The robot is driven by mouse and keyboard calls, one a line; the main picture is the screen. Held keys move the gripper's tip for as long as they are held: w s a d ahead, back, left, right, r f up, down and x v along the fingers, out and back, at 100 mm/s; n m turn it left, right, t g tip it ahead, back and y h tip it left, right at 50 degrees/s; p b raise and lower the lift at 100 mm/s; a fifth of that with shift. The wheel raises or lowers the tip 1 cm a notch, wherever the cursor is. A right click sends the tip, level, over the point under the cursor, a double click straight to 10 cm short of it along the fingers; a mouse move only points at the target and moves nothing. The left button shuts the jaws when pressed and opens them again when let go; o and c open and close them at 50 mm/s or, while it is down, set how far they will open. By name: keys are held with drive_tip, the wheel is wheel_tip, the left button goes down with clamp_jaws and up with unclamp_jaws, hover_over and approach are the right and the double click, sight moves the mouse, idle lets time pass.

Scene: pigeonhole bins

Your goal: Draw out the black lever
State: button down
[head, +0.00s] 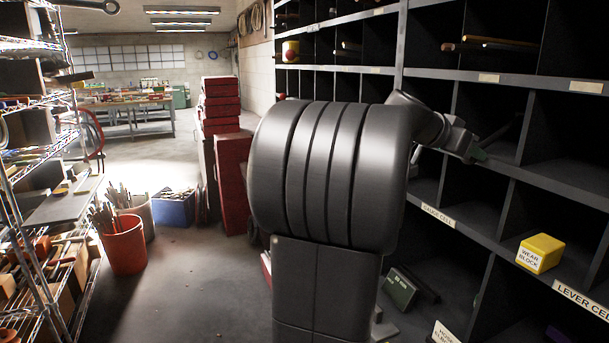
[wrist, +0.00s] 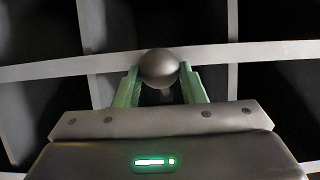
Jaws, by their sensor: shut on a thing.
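In the wrist view, a dark round knob (wrist: 159,66) sits between the two green fingers of my gripper, which press on it from both sides. I take it for the end of the black lever; the rest of the lever is hidden behind the knob. In the head view, my gripper (head: 476,153) is at the right, at the front of a pigeonhole in the upper middle row. A thin dark bar (head: 503,133) shows faintly beside the fingertips there, against the dark compartment. I cannot tell whether it is part of the lever.
The dark pigeonhole rack (head: 555,176) fills the right side, with shelf edges and dividers close around my gripper. A yellow block (head: 540,253) sits in a lower compartment. A wire shelf (head: 35,200) stands at the left. Open floor lies between, with an orange bucket (head: 121,245).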

drive_tip(key=shift+r, duration=0.45)
drive_tip(key=shift+r+p, duration=0.3)
drive_tip(key=shift+r, duration=0.1)
drive_tip(key=shift+a+f, duration=0.1)
drive_tip(key=shift+a, duration=0.15)
drive_tip(key=s+a+b, duration=0.4)
drive_tip(key=s+a, duration=0.1)
drive_tip(key=a, duration=0.7)
drive_tip(key=s+a+r+b, duration=0.1)
drive_tip(key=s+a+b, duration=0.4)
drive_tip(key=a, duration=0.8)
drive_tip(key=shift+s, duration=0.3)
drive_tip(key=shift+r, duration=0.15)
